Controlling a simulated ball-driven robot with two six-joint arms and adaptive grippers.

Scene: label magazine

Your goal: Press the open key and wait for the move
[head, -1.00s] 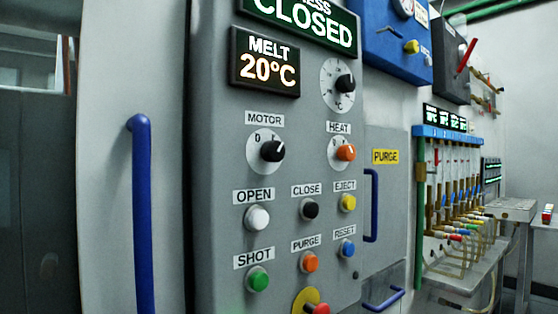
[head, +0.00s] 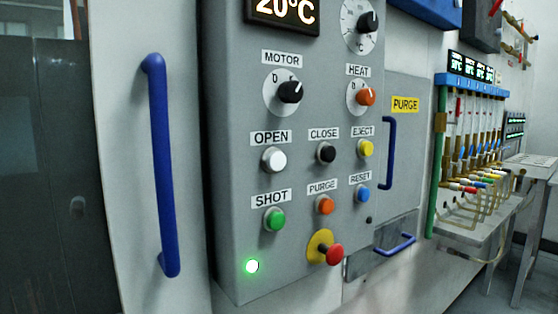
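The open key is a round white button (head: 274,160) under the OPEN label (head: 271,137), on the grey control panel (head: 235,200) in the head view. Nothing touches it. To its right is the black CLOSE button (head: 326,152), and below it the green SHOT button (head: 274,219). A display at the top edge (head: 283,12) reads 20°C and is partly cut off. Neither of my grippers shows in the view.
A blue vertical handle (head: 162,165) stands out left of the panel. A red mushroom knob (head: 333,254) on a yellow disc juts out low on the panel, with a lit green lamp (head: 251,266) to its left. Hoses and a bench (head: 478,233) stand at right.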

